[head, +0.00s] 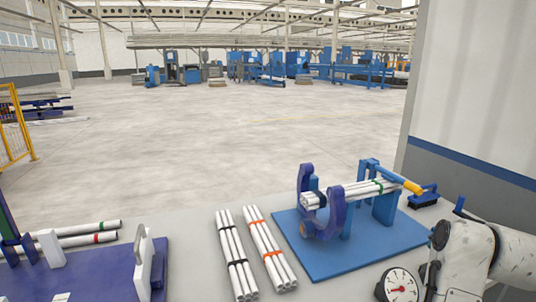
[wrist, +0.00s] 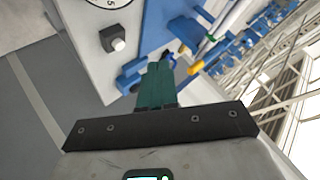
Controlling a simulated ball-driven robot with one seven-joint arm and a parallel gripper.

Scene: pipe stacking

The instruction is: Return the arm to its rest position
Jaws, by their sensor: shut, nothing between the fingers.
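My white arm (head: 480,250) is folded at the bottom right corner of the head view, beside the table edge. My gripper's teal fingers (wrist: 165,66) show in the wrist view, pressed together with nothing between them. They are not clearly seen in the head view. In the wrist view the fingertips appear near the blue fixture and its yellow handle (wrist: 195,68), but I cannot tell the distance.
A blue fixture (head: 385,245) cradles a green-banded pipe bundle. Two bundles, black-banded (head: 237,258) and orange-banded (head: 268,246), lie on the table. A purple fixture (head: 85,270) with pipes stands left. A gauge (head: 399,287) sits near my arm. Open floor lies beyond.

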